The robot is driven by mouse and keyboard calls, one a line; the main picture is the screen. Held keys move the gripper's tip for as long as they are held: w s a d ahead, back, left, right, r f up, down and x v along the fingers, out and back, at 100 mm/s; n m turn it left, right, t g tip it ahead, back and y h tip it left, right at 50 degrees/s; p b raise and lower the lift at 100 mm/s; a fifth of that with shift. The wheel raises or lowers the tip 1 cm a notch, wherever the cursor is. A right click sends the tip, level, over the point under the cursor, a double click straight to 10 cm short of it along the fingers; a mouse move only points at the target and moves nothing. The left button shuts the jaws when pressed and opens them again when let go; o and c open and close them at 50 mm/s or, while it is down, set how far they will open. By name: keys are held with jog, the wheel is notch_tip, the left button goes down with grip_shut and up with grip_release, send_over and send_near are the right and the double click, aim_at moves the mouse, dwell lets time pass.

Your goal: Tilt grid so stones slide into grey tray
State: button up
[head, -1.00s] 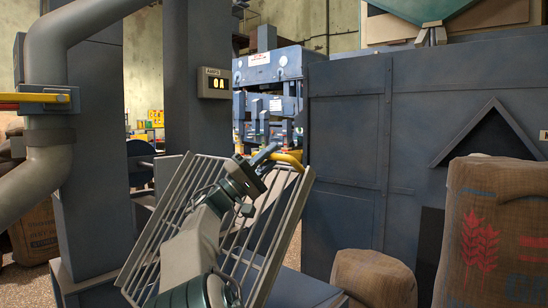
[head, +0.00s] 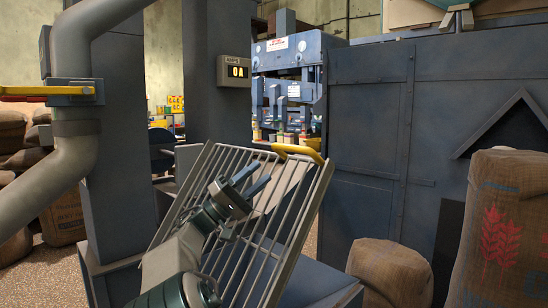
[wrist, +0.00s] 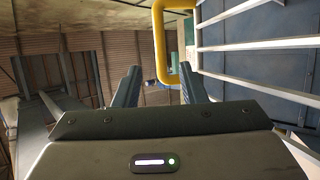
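The grid (head: 303,220), a metal frame with parallel bars, stands steeply tilted in the head view. Its yellow handle (head: 298,153) is at the top edge. In the wrist view the handle (wrist: 159,45) is a yellow loop ahead of the fingers, and the grid bars (wrist: 255,44) are at the right. My gripper (head: 252,179) is in front of the grid, below and left of the handle. In the wrist view its fingers (wrist: 160,72) are apart with nothing held between them. I see no stones, and I cannot make out the grey tray.
A blue-grey metal housing (head: 365,130) stands behind at the right. Sacks (head: 395,270) stand at the lower right and others (head: 60,215) at the left.

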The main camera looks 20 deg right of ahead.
jog(key=shift+v, duration=1.65)
jog(key=shift+d, duration=0.1)
